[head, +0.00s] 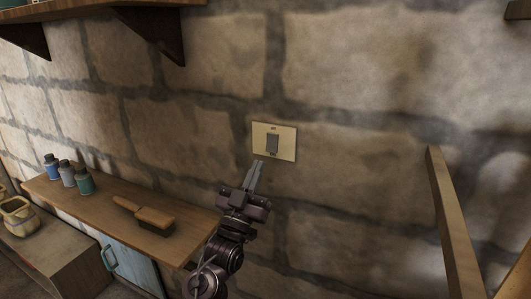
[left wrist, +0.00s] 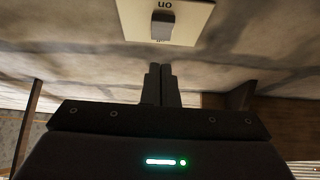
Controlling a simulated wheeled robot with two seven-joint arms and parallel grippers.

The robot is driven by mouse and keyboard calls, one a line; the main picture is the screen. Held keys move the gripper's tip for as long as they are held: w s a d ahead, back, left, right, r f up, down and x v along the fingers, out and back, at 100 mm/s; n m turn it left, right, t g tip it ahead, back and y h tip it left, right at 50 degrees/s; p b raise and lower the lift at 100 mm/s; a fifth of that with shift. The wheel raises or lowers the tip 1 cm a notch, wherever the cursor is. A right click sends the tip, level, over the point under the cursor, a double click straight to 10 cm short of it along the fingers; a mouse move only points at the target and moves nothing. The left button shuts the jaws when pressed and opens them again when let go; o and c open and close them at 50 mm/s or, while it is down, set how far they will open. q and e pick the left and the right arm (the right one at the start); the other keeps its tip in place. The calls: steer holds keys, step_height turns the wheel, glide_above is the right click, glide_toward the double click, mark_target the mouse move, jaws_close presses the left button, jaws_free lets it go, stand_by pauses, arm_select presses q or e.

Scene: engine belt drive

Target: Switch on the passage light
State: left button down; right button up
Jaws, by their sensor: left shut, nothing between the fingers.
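A cream light switch plate (head: 288,142) is fixed to the stone block wall, with a grey rocker (head: 272,143) in its middle. In the left wrist view the plate (left wrist: 198,20) shows at the top, with the grey rocker (left wrist: 162,25) and the letters "on", upside down there. My left gripper (head: 257,163) is shut and empty, its fingertips just below the lower left part of the plate in the head view. In the left wrist view the closed fingers (left wrist: 160,68) point toward the plate with a gap in the picture. I cannot tell which way the rocker is tipped. My right gripper is not in view.
A wooden shelf (head: 110,207) at lower left holds a brush (head: 148,216) and several small bottles (head: 68,174). Another shelf (head: 130,3) is above at upper left. A wooden post (head: 455,225) stands at right. The wall around the switch is clear.

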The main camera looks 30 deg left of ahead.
mark_target(271, 147)
arm_select(q)
steer(key=w+p, duration=0.1)
steer(key=w, duration=0.4)
steer(key=shift+w+a+r+p, duration=0.2)
steer(key=shift+p, duration=0.15)
steer(key=shift+f+b, duration=0.1)
steer(key=shift+b, duration=0.3)
steer(key=b, duration=0.3)
steer(key=shift+w+f+t, duration=0.3)
steer(key=shift+f+t, duration=0.1)
steer(key=shift+w+r+p, duration=0.1)
steer(key=shift+r+p, duration=0.25)
steer(key=shift+p, duration=0.1)
